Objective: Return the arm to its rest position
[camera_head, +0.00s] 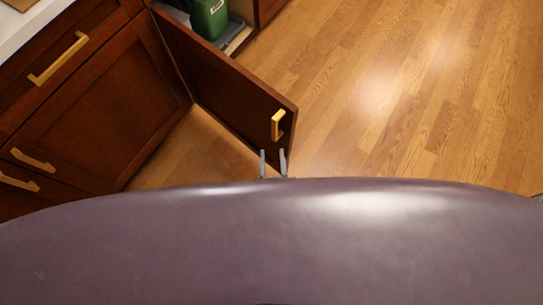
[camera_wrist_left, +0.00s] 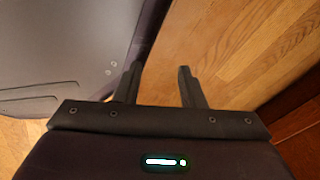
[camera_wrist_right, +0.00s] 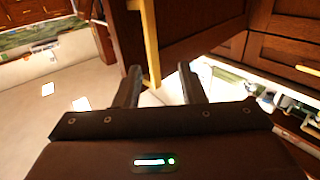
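My right gripper (camera_head: 272,152) shows in the head view as two grey fingertips just below the open cabinet door's lower corner. In the right wrist view its fingers (camera_wrist_right: 159,68) are apart, with nothing gripped. The door (camera_head: 235,85) is dark wood and swung out. Its gold handle (camera_head: 278,124) lies just above the fingertips in the head view; in the right wrist view the handle (camera_wrist_right: 151,40) appears between the fingers, and I cannot tell how close it is. My left gripper (camera_wrist_left: 158,70) is open and empty in the left wrist view and is hidden in the head view.
A green bin (camera_head: 209,17) stands inside the open cabinet. Closed cabinet fronts with gold handles (camera_head: 58,60) line the left, under a pale countertop (camera_head: 22,25). The wooden floor (camera_head: 400,90) to the right is clear. My own body fills the lower head view.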

